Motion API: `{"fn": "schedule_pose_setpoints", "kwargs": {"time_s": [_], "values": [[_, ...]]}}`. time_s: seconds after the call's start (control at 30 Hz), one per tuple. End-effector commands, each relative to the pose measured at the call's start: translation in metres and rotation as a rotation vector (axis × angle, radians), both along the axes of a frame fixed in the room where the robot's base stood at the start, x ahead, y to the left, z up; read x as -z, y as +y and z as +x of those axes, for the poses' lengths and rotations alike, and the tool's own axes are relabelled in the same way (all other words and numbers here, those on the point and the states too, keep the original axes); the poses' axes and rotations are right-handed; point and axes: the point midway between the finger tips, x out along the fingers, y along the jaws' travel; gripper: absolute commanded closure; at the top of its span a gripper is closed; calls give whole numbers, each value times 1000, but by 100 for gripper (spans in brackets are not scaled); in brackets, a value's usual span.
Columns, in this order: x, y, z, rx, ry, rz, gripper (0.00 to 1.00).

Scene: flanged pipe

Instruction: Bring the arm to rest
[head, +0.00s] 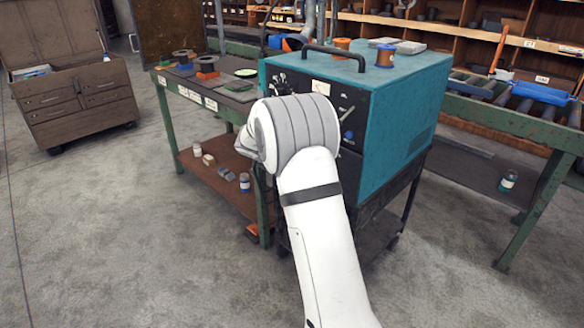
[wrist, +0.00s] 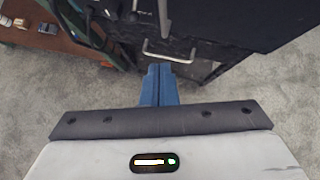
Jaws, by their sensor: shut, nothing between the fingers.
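My white arm reaches forward in the head view, in front of the teal machine (head: 395,110). My gripper is hidden behind the arm there. In the wrist view my gripper (wrist: 158,72) shows two blue fingers pressed together with nothing between them. The fingers point toward the dark front of the machine's stand (wrist: 185,50), where a metal handle (wrist: 168,58) shows just beyond the fingertips. I cannot tell how far apart the fingertips and the handle are. No flanged pipe can be made out.
A green-framed bench (head: 163,110) with spools and small items stands left of the machine. Jars and blocks sit on its lower shelf (head: 205,178). A roller conveyor (head: 500,120) is at right, and a brown drawer cabinet (head: 75,105) at far left. The floor at front left is clear.

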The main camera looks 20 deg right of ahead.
Motion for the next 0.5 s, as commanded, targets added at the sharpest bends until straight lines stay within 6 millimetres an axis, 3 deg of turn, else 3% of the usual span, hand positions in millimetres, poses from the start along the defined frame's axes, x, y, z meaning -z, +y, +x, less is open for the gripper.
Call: {"fn": "schedule_pose_setpoints", "kwargs": {"time_s": [0.2, 0.5], "values": [[-25, 19, -14, 1, 1, 0, 100], [-40, 24, -17, -45, -2, -25, 100]]}}
